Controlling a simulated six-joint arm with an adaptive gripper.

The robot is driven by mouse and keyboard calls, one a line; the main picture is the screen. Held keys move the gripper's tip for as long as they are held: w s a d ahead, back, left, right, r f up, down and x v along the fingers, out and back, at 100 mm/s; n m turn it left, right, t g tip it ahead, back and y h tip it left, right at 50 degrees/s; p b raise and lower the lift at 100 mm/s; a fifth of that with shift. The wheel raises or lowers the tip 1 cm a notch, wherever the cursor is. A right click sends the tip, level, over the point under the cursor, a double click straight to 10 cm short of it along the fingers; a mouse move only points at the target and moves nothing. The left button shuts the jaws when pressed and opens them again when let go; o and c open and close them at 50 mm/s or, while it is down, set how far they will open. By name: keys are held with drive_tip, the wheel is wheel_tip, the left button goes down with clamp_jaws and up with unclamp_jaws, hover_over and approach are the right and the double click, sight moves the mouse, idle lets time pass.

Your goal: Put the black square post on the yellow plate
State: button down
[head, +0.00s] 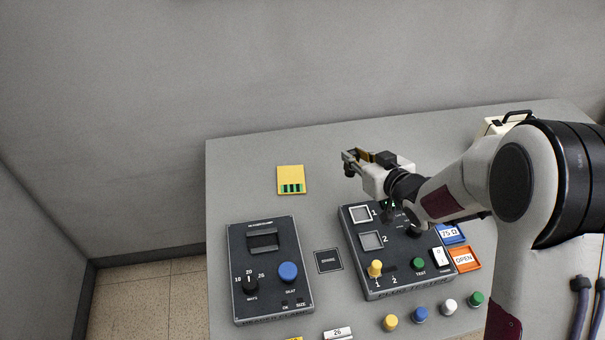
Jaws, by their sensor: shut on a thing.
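The yellow plate (291,174) lies flat on the table left of my gripper, with dark and green marks along its near edge. My gripper (349,163) is over the table, to the right of the plate and apart from it, its fingers pointing left. It is shut on a small dark thing, mostly hidden by the fingers. I cannot tell its shape, or whether it is the black square post. I do not make out a black square post anywhere else in view.
A dark panel (261,241) with a blue knob (288,272) stands at the left. A second dark panel (391,286) lies below my arm. A flat black SPARE square (328,260) sits between them. Several coloured knobs line the front. The table around the plate is clear.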

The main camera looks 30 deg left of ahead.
drive_tip(key=s+a+n+g, duration=0.1)
drive_tip(key=a, duration=0.7)
drive_tip(key=s+a+r+n+g+y, duration=0.1)
drive_tip(key=s+a, duration=0.1)
drive_tip(key=a, duration=0.6)
drive_tip(key=shift+s+a+r, duration=0.15)
drive_tip(key=shift+r, duration=0.15)
hover_over(294, 182)
wheel_tip(294, 182, down, 6)
drive_tip(key=shift+f, duration=0.15)
drive_tip(key=shift+f, duration=1.85)
drive_tip(key=shift+f, duration=0.1)
